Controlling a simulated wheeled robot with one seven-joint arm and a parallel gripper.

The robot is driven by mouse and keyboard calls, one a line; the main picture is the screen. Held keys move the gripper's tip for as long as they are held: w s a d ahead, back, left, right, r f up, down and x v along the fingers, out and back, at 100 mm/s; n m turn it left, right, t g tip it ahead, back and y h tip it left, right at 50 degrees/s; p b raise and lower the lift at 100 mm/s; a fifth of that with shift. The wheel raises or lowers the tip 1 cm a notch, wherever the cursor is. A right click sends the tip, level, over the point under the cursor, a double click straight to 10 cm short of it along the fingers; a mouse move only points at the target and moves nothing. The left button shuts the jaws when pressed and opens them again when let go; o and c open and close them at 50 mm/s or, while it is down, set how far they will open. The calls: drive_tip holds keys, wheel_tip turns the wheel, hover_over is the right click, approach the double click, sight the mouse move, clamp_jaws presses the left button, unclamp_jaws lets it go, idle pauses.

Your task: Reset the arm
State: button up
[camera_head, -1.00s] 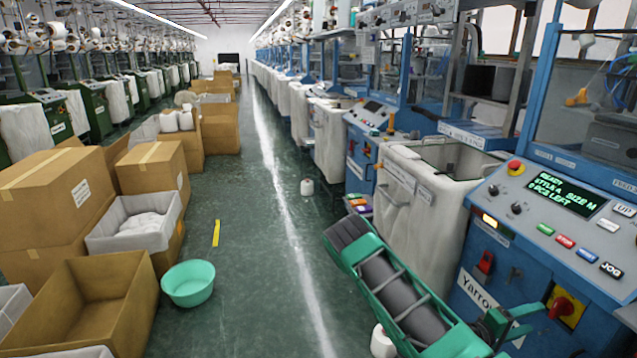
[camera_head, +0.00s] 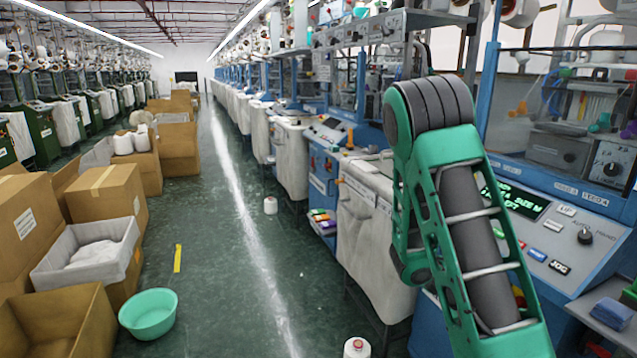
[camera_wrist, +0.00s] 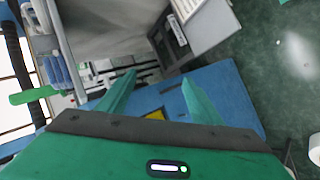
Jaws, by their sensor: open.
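My gripper shows in the wrist view (camera_wrist: 158,95), with its two green fingers spread apart and nothing between them. Beyond the fingers are the blue front of a knitting machine (camera_wrist: 225,85) and the dark green floor (camera_wrist: 270,70). In the head view my green and grey arm is raised at the right, in front of the near knitting machine's control panel (camera_head: 556,245) and its white bin (camera_head: 372,225). The arm covers part of the panel's green-lettered display (camera_head: 515,200). The gripper itself does not show in the head view.
A mint basin (camera_head: 148,312) stands on the floor at the left, near cardboard boxes (camera_head: 105,195) and a grey crate (camera_head: 88,262). A white cone (camera_head: 357,347) stands on the floor at the bottom.

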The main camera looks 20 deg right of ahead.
drive_tip(key=s+a+r+n+t+y, duration=0.1)
drive_tip(key=s+a+r+y, duration=0.3)
drive_tip(key=a+r, duration=0.4)
drive_tip(key=s+a+r+n+t+y, duration=0.1)
drive_tip(key=s+a+r+t+y, duration=0.3)
drive_tip(key=a+r, duration=0.4)
drive_tip(key=shift+s+a+y, duration=0.4)
drive_tip(key=shift+s+a, duration=0.05)
drive_tip(key=shift+a, duration=0.65)
